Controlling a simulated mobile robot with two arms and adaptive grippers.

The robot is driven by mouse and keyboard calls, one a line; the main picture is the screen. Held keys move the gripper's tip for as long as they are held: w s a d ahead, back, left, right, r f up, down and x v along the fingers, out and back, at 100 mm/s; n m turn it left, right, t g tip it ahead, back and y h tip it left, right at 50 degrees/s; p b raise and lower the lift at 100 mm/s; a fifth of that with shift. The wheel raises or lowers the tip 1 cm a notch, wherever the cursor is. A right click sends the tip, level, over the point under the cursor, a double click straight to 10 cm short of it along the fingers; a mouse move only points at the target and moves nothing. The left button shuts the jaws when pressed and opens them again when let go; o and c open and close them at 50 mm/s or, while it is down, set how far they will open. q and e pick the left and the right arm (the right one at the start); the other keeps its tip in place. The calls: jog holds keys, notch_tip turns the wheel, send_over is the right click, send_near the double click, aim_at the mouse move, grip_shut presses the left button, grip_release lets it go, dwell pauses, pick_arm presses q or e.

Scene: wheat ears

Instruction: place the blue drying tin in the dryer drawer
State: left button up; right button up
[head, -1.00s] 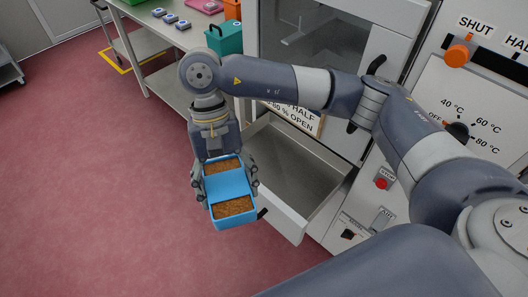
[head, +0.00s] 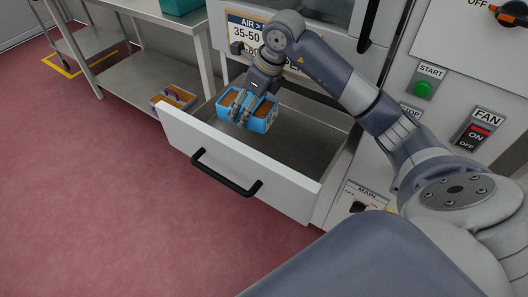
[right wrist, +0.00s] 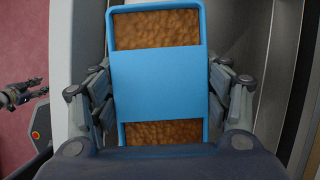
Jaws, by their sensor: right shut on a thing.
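The blue drying tin (head: 262,123) holds brown grain in two openings, with a plain blue band between them. My right gripper (head: 242,106) is shut on it, with fingers along its sides; the right wrist view also shows the tin (right wrist: 158,82) between the fingers. The dryer drawer (head: 235,160) is pulled open, a grey metal box with a white front and black handle. The tin is over the drawer's left part, within its outline; I cannot tell whether it touches the floor of the drawer. No other thing shows in the drawer.
The dryer's control panel (head: 440,105) with START and FAN switches stands to the right. A metal shelf table (head: 165,75) stands left of the drawer, with a small box (head: 175,98) low beside it. The red floor (head: 90,200) in front is clear.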

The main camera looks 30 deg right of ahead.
jog(key=shift+w+d+f+m+b, duration=0.15)
jog(key=shift+d+f+m, duration=0.25)
jog(key=shift+d, duration=0.25)
jog(key=shift+w+d+f+m+b, duration=0.15)
jog(key=shift+d+f+m, duration=0.25)
jog(key=shift+d, duration=0.2)
send_over(251, 137)
jog(key=s, duration=0.2)
jog(key=f, duration=0.5)
jog(key=shift+w+d+f, duration=0.1)
jog(key=shift+w+d, duration=0.05)
jog(key=shift+d, duration=0.2)
notch_tip(251, 137, down, 4)
jog(key=shift+f+b, duration=0.15)
jog(key=shift+b, duration=0.35)
pick_arm(q)
jog(key=w+r, duration=0.2)
jog(key=w, duration=0.1)
jog(key=shift+w+d+r, duration=0.2)
jog(key=shift+d+r, duration=0.05)
jog(key=shift+d, duration=0.15)
pick_arm(e)
jog(key=shift+f, duration=0.1)
jog(key=o, duration=1.4)
pick_arm(q)
jog(key=shift+r, duration=0.1)
